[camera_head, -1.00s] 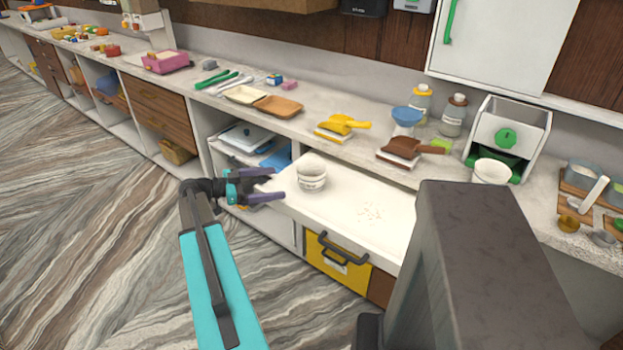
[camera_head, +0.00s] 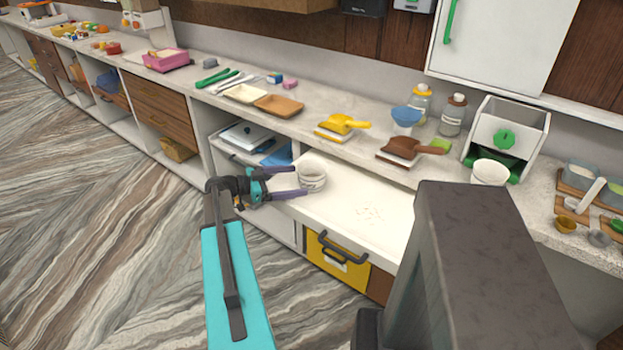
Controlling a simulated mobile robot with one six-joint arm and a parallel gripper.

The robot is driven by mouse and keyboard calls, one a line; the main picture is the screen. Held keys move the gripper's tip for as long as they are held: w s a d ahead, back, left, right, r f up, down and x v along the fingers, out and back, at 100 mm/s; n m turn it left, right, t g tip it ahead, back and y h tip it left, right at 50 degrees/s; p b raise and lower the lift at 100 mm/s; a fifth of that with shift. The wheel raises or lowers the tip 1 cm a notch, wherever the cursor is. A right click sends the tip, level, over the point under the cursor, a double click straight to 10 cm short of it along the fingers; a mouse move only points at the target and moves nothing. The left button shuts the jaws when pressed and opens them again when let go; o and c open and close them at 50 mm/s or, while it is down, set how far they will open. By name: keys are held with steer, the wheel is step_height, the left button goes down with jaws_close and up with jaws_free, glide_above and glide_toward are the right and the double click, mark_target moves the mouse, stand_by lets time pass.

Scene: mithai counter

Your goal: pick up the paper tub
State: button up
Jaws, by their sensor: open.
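Crumbs (camera_head: 369,214) lie on the board. Behind it, the counter holds a yellow scoop (camera_head: 342,124), a brown scoop (camera_head: 408,147), a blue bowl (camera_head: 406,115) and another white tub (camera_head: 490,172) by a white machine (camera_head: 508,130). A yellow drawer (camera_head: 335,265) is below.

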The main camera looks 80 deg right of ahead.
mark_target(303, 179)
steer(key=shift+r+p+x, duration=0.15)
steer(key=shift+p+x, duration=0.4)
steer(key=shift+x, duration=0.45)
steer(key=shift+r+p+x, duration=0.15)
steer(key=shift+p+x, duration=0.35)
steer(key=shift+x, duration=0.45)
steer(key=shift+s+d+f, duration=0.2)
steer(key=shift+s+f, duration=0.05)
steer(key=shift+s, duration=0.4)
steer(key=shift+c, duration=0.6)
steer(key=c, duration=1)
